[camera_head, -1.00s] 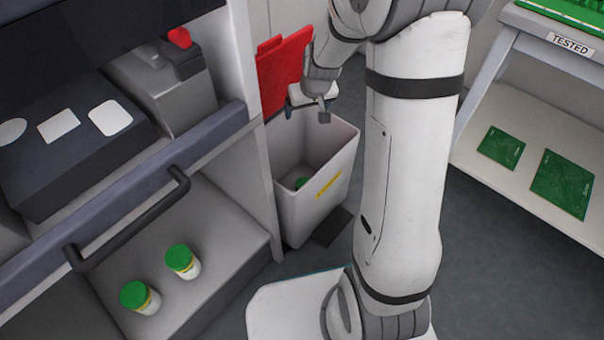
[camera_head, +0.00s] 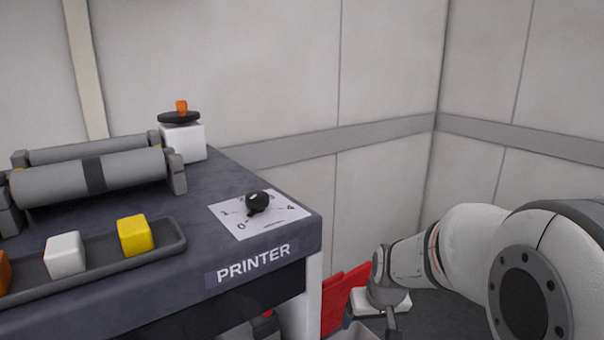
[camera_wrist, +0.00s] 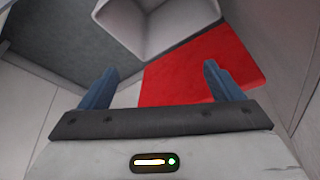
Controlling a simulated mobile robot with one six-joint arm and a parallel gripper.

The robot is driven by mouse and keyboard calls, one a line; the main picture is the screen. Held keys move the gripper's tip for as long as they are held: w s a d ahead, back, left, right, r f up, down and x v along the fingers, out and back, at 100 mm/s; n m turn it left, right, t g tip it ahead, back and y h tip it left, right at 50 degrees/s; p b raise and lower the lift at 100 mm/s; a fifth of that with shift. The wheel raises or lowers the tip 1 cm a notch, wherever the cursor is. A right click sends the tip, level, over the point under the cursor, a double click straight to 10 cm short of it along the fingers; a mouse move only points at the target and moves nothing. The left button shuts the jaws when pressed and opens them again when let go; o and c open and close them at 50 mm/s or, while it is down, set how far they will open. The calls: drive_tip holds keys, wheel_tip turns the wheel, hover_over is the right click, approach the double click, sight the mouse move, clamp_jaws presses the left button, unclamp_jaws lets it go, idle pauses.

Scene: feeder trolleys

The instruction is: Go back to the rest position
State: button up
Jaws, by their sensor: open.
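My gripper (camera_wrist: 160,85) is open and empty in the wrist view, its two blue fingers spread apart. In the head view my arm comes in from the right, and the wrist end hangs low beside the printer table; the fingers there are mostly cut off by the lower edge. Beyond the fingers in the wrist view lie a red panel (camera_wrist: 195,65) and a pale open bin (camera_wrist: 150,45). The red panel also shows in the head view (camera_head: 335,300), right of the table. Nothing is between the fingers.
The printer table (camera_head: 300,228) fills the left, carrying rollers (camera_head: 90,178), a tray (camera_head: 100,265) with coloured cubes, a dial knob (camera_head: 257,201) and a white block with a black disc (camera_head: 183,140). Walls close off the back and right.

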drive_tip(key=s+r+p, duration=0.5)
drive_tip(key=r+p, duration=0.1)
drive_tip(key=r, duration=0.3)
drive_tip(key=s+r+p, duration=0.6)
drive_tip(key=r+p, duration=0.1)
drive_tip(key=r, duration=0.2)
drive_tip(key=s+r+m+g+p, duration=0.1)
drive_tip(key=s+r+p, duration=0.5)
drive_tip(key=r, duration=0.3)
drive_tip(key=shift+r+h, duration=0.25)
drive_tip(key=shift+h, duration=0.05)
drive_tip(key=shift+s+d+r+p, duration=0.1)
drive_tip(key=shift+s+p, duration=0.25)
drive_tip(key=shift+s, duration=0.1)
drive_tip(key=shift+c, duration=0.3)
